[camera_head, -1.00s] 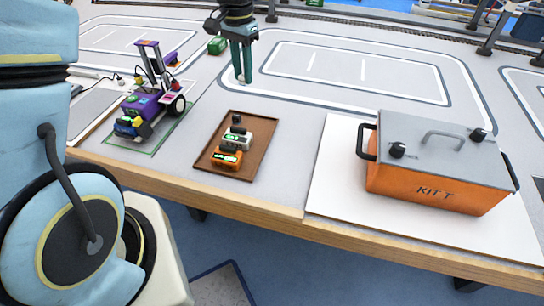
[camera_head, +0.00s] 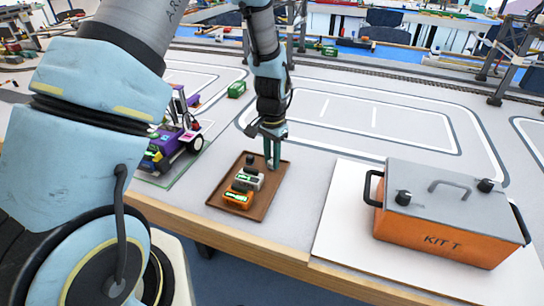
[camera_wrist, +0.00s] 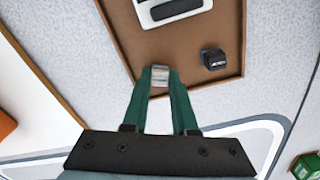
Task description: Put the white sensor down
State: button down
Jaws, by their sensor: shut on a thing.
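My gripper (camera_head: 273,153) is at the far right corner of the brown tray (camera_head: 213,197), pointing down. In the wrist view its green fingers (camera_wrist: 160,82) are shut on a small white-grey sensor (camera_wrist: 160,75), which overlaps the tray's floor close to its rim. I cannot tell whether the sensor touches the tray. In the head view the fingers hide the sensor. The tray also holds an orange block (camera_head: 237,199), a light grey block (camera_head: 248,180) and a small black cube (camera_head: 250,159). The cube (camera_wrist: 213,58) is right of the fingers in the wrist view.
An orange box with a grey lid (camera_head: 440,232) stands on a white board (camera_head: 340,215) to the right. A purple vehicle (camera_head: 175,143) stands left of the tray, with a green block (camera_head: 236,89) behind. The marked table between is clear.

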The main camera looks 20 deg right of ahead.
jog(key=shift+f, duration=0.1)
jog(key=shift+f, duration=0.1)
jog(key=c, duration=0.7)
grip_release()
notch_tip(320, 180, up, 12)
jog(key=b, duration=0.3)
jog(key=s+a+r+n, duration=0.1)
jog(key=a+n, duration=0.5)
jog(key=a, duration=0.9)
jog(key=s+a+r+n+t, duration=0.1)
jog(key=s+a+n, duration=0.2)
jog(key=a, duration=1.2)
jog(key=n, duration=0.3)
jog(key=shift+r+t, duration=0.25)
jog(key=shift+t, duration=0.05)
jog(key=shift+a, duration=0.1)
